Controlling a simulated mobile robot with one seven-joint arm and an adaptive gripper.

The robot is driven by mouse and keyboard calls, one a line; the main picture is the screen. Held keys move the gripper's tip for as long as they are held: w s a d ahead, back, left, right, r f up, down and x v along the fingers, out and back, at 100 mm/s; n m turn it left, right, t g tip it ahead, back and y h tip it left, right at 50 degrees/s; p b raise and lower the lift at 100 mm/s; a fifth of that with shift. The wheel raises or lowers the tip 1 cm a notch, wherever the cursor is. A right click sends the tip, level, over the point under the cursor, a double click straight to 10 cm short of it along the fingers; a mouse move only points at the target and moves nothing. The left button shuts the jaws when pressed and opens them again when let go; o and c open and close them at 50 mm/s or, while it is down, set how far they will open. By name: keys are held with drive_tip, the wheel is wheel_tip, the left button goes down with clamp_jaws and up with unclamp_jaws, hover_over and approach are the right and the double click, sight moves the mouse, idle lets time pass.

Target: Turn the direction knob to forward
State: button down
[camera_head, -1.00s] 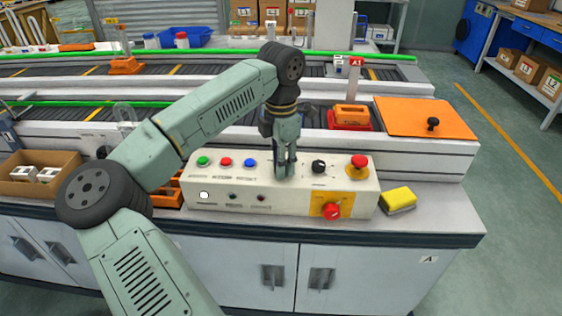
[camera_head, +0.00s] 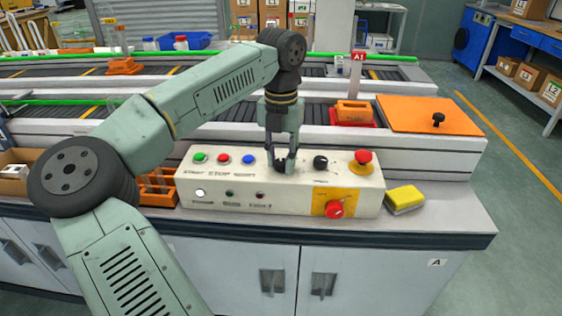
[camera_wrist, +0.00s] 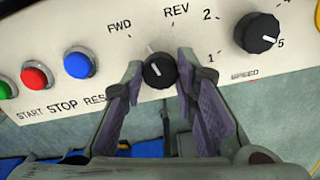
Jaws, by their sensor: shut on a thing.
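The control panel (camera_head: 300,203) is a cream box on the bench. Its black direction knob (camera_wrist: 158,70) sits below the FWD and REV labels in the wrist view. The knob's white mark leans slightly left of straight up, between the FWD and REV ticks; its exact setting is hard to tell. My gripper (camera_wrist: 160,72) is shut on the knob, one finger on each side. In the head view my gripper (camera_head: 285,165) is down at the panel top between the blue button and the speed knob, and hides most of the direction knob.
The black speed knob (camera_wrist: 256,33) is close to the right finger. Blue (camera_wrist: 78,65) and red (camera_wrist: 34,75) buttons are to the left. A red emergency stop (camera_head: 363,160) and a red rotary switch (camera_head: 334,210) are at the panel's right. A yellow sponge (camera_head: 405,199) lies beyond.

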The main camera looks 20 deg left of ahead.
sight(281, 162)
drive_tip(key=shift+n+b, duration=0.45)
drive_tip(key=shift+n, duration=0.85)
drive_tip(key=c, duration=1.2)
unclamp_jaws()
drive_tip(key=shift+c, duration=0.2)
drive_tip(key=shift+r, duration=0.1)
wheel_tip(281, 162, up, 12)
